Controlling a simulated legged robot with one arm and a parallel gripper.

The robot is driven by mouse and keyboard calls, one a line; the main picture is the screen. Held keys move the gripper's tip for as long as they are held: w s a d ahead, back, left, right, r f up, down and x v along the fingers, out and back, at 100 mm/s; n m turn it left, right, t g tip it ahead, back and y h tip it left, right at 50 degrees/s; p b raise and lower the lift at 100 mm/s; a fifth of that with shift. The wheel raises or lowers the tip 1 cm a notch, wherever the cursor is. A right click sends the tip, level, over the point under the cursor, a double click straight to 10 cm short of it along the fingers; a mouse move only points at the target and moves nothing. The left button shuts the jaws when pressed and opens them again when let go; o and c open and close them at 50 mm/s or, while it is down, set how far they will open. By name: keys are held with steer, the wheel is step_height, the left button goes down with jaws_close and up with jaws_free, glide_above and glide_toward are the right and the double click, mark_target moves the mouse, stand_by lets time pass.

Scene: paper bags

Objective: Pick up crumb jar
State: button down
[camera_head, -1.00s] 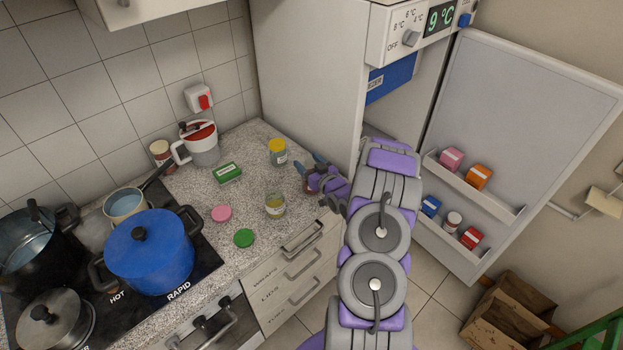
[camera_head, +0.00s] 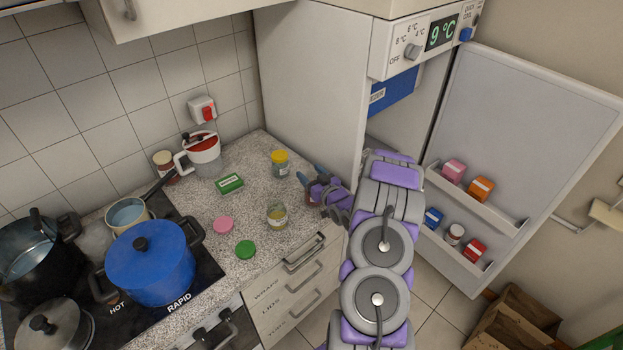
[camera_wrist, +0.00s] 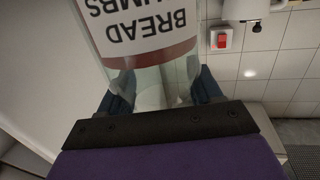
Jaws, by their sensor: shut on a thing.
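The crumb jar (camera_wrist: 140,30) is clear, with a white label reading "BREAD" and part of "CRUMBS" and a reddish band. It fills the upper left of the wrist view, its lettering upside down there. My gripper (camera_wrist: 163,92) is shut on it, with a blue finger on each side of the glass. In the head view my gripper (camera_head: 311,174) is at the counter's right side, near the fridge. The held jar is mostly hidden by the gripper there, so I cannot tell whether it touches the counter.
A yellow-lidded jar (camera_head: 280,163) and an open glass jar (camera_head: 277,217) stand left of my gripper. A green box (camera_head: 229,183), pink lid (camera_head: 223,225) and green lid (camera_head: 245,249) lie farther left. The open fridge door (camera_head: 520,150) is at right. A blue pot (camera_head: 151,265) sits on the hob.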

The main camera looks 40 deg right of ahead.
steer(key=s+a+r+p, duration=0.1)
steer(key=s+a+r, duration=0.1)
steer(key=s+a, duration=0.2)
steer(key=s+a+r+p, duration=0.2)
steer(key=s+a+r, duration=0.1)
steer(key=s, duration=0.6)
steer(key=shift+s+a, duration=0.35)
steer(key=shift+a, duration=0.2)
steer(key=shift+f, duration=0.1)
